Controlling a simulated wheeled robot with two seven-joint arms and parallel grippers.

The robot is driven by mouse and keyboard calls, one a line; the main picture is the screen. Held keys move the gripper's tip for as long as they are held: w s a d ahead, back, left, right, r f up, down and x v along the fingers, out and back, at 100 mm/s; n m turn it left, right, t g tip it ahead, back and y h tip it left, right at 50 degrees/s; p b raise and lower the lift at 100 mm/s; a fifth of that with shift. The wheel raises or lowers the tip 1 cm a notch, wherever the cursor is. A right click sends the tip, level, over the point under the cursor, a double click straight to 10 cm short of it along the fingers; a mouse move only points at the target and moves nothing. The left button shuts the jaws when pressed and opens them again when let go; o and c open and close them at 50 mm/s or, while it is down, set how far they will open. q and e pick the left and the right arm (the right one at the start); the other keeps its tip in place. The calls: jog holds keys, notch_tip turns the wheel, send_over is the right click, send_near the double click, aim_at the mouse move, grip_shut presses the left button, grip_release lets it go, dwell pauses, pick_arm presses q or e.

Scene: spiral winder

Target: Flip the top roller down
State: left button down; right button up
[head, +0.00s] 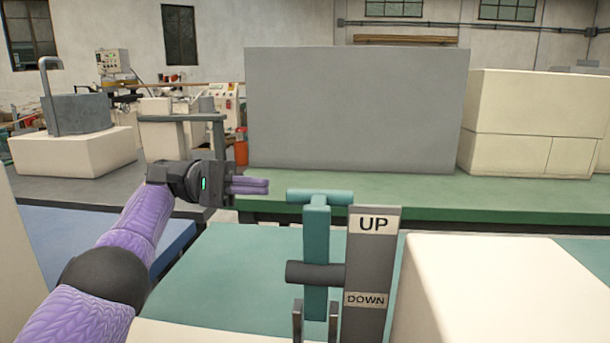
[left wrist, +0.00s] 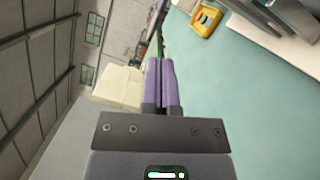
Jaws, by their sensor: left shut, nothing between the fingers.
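In the head view a teal T-shaped lever (head: 316,245) stands upright, with a round crossbar (head: 319,196) on top. A dark horizontal cylinder (head: 315,272) crosses it lower down. To its right is a grey plate (head: 371,272) marked UP at the top and DOWN lower down. The crossbar is level with the UP half. My left gripper (head: 268,185) is shut and empty, left of the crossbar and slightly above it in the picture, with a small gap. Its closed purple fingers also show in the left wrist view (left wrist: 161,82). My right gripper is not in view.
A cream block (head: 490,290) stands right of the marked plate. A green bench (head: 430,197) behind carries a large grey box (head: 350,110) and cream boxes (head: 530,105). The teal surface (head: 235,270) left of the lever is clear. A yellow object (left wrist: 206,22) shows in the left wrist view.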

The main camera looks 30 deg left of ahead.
aim_at(308, 192)
pick_arm(q)
jog(key=d+p, duration=0.1)
jog(key=d, duration=0.2)
jog(key=s+d+r, duration=0.1)
jog(key=d, duration=0.2)
jog(key=d+p, duration=0.1)
jog(key=d, duration=0.3)
jog(key=shift+s+r+p, duration=0.15)
jog(key=shift+r+p, duration=0.15)
jog(key=shift+r, duration=0.05)
jog(key=shift+s+d+r, duration=0.1)
jog(key=shift+s+r, duration=0.05)
jog(key=shift+s, duration=0.1)
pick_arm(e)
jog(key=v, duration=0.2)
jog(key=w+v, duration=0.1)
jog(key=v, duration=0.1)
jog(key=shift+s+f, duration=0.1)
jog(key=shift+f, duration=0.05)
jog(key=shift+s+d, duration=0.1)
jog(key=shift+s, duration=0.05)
